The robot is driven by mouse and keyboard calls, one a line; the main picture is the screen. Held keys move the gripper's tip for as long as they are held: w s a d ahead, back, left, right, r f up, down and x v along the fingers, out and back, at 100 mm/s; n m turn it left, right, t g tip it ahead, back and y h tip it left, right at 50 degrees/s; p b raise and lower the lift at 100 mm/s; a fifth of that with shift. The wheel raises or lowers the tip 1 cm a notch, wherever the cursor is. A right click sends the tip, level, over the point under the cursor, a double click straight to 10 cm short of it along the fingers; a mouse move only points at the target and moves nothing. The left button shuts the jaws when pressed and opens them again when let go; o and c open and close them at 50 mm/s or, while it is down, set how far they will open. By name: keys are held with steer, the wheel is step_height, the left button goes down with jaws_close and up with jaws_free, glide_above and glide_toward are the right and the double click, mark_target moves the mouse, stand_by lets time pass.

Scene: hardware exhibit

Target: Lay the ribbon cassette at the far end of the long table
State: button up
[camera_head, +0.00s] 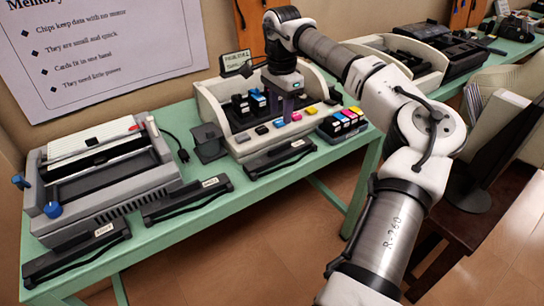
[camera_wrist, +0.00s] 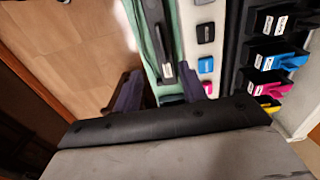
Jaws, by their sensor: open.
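Three long black ribbon cassettes with pale labels lie along the front of the green table (camera_head: 250,195): a left one (camera_head: 76,253), a middle one (camera_head: 187,200) and a right one (camera_head: 278,158). Which one the task means I cannot tell. My gripper (camera_head: 289,105) is open and empty, pointing down; in the head view it overlaps the beige printer's cartridges. In the wrist view the gripper (camera_wrist: 160,80) has a black labelled cassette (camera_wrist: 152,35) lying beyond and between its fingers, apparently below them.
A grey printer (camera_head: 100,165) stands at the left. A beige open printer (camera_head: 215,100) with several ink cartridges fills the middle, with a cartridge tray (camera_head: 342,122) beside it. More machines (camera_head: 440,50) stand farther right. A dark wooden stand (camera_head: 480,215) holds a monitor.

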mark_target(280, 145)
step_height(280, 145, down, 8)
steer(key=shift+f+p, duration=0.1)
steer(key=shift+p, duration=0.4)
steer(key=shift+w+f+p, duration=0.2)
steer(key=shift+f+p, duration=0.65)
steer(key=shift+f, duration=1.85)
steer(key=c, duration=0.8)
steer(key=shift+o, duration=0.2)
steer(key=shift+r, duration=0.1)
